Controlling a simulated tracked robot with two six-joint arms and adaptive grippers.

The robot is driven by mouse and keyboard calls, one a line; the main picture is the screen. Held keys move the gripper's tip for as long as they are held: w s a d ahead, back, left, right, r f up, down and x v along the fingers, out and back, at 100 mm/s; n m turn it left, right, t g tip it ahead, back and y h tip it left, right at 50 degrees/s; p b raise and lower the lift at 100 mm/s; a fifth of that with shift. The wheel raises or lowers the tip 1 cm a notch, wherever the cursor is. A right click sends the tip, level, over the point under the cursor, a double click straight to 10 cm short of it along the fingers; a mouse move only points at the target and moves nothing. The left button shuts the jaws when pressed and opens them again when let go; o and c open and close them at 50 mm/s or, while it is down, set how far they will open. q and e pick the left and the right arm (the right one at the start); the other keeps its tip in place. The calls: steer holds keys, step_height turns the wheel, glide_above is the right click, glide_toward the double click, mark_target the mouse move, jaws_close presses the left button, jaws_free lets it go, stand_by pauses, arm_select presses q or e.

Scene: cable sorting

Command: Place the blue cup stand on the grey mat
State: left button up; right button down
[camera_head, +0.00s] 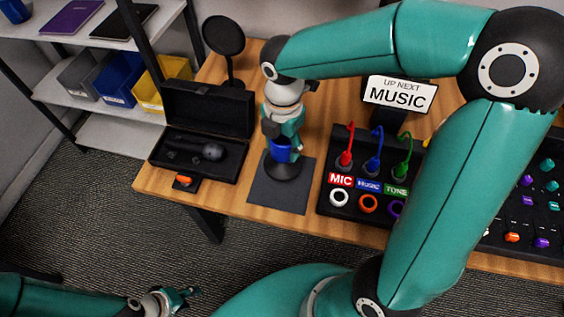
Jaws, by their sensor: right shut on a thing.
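The blue cup stand (281,155) has a blue cup on a dark round base. It is upright over the back part of the grey mat (279,195). I cannot tell whether its base touches the mat. My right gripper (282,142) comes down from above and is shut on the stand, hiding its top. The mat lies flat on the wooden table, and its front part is bare. My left gripper (188,293) is at the lower left, in front of the table and away from the mat. Its fingers are too small to read.
An open black case (198,115) with a microphone (210,151) stands left of the mat. A black panel (328,200) with red, blue and green plugs is close on the right. A pop filter (224,37) stands behind the case. A mixer (538,215) is far right.

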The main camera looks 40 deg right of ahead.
step_height(320, 180, down, 7)
steer(key=shift+r+b, duration=0.1)
steer(key=shift+b, duration=0.35)
steer(key=shift+c, duration=2.1)
jaws_free()
steer(key=shift+s, duration=0.1)
step_height(320, 180, up, 12)
steer(key=shift+p, duration=0.85)
